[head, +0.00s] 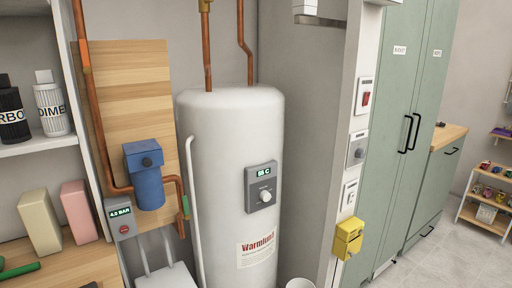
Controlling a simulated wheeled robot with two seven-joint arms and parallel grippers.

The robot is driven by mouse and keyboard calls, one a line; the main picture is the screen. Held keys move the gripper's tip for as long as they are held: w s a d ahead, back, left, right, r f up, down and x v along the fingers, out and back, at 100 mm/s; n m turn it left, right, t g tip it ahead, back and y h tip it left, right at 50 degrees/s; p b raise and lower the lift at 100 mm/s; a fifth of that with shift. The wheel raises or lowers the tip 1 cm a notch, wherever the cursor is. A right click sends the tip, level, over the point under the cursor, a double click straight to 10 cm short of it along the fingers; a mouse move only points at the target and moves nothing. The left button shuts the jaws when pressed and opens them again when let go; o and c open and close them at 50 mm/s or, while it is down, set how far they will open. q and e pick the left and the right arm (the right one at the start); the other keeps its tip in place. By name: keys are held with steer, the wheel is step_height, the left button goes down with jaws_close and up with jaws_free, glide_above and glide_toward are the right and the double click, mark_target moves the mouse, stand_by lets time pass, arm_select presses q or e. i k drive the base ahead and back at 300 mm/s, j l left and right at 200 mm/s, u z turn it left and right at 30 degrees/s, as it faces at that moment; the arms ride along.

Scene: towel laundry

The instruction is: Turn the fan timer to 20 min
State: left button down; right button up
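On the narrow wall face right of the tank, several controls are mounted one above another. One is a grey plate with a round knob (358,151), which looks like the fan timer. Its markings and setting are too small to read. Above it is a white plate with a red switch (365,97). Below it is a white plate (349,195), and lower still a yellow box (347,239). Neither of my grippers is in view.
A white water tank (225,125) stands left of the controls, with a grey knob panel (261,188) reading about 55 C. Green cabinets (395,150) stand to the right, with open floor (448,265) before them. A shelf (38,146) is at left.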

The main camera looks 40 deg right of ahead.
mark_target(360, 153)
steer(key=z, duration=1.85)
